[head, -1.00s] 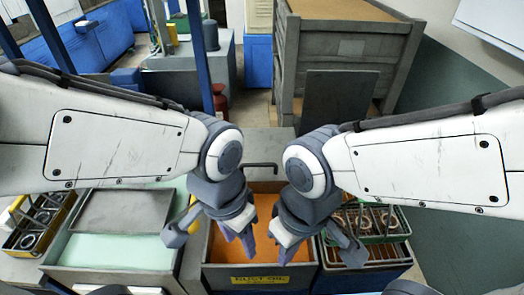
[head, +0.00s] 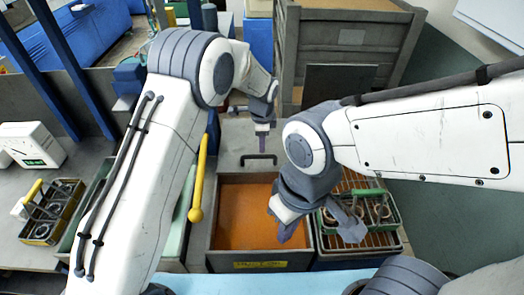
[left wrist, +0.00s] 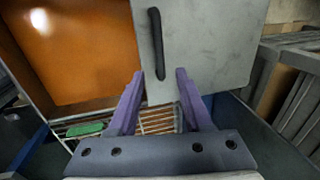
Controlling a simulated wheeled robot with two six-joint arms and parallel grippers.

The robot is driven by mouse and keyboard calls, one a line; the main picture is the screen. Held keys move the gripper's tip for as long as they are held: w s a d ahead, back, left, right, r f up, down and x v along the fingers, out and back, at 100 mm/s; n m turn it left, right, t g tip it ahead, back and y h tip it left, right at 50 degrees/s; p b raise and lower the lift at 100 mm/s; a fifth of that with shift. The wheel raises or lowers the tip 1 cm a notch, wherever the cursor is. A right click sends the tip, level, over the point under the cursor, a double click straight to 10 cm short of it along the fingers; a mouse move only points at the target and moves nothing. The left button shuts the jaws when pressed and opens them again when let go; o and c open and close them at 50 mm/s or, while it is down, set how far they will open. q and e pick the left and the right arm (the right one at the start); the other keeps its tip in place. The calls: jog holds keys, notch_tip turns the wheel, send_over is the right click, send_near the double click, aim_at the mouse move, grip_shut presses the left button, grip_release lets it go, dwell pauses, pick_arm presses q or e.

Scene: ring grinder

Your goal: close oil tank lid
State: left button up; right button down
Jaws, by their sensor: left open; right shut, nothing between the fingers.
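The oil tank (head: 213,230) is a grey box with orange oil inside, and its top is uncovered at the front. Its grey lid (head: 240,140) lies slid back behind the opening, with a dark bar handle (head: 258,158). My left gripper (head: 263,143) is over the lid, just behind the handle in the head view. In the left wrist view its purple fingers (left wrist: 159,74) are open, near one end of the handle (left wrist: 157,45), with nothing held. My right gripper (head: 290,234) is shut and empty above the right edge of the tank opening.
A green-handled basket of rings (head: 385,212) stands on a rack right of the tank. Another ring basket (head: 50,215) is at far left, beside a white device (head: 32,146). A yellow bar (head: 199,175) stands left of the tank. A grey cabinet (head: 350,40) rises behind.

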aim_at(262, 156)
pick_arm(q)
jog(key=f, duration=0.2)
jog(key=w+f+p, duration=0.1)
jog(key=f, duration=0.2)
jog(key=f+p, duration=0.1)
jog(key=f, duration=0.1)
jog(key=shift+w+f, duration=0.25)
jog(key=shift+f, duration=0.15)
grip_shut()
dwell(1.0)
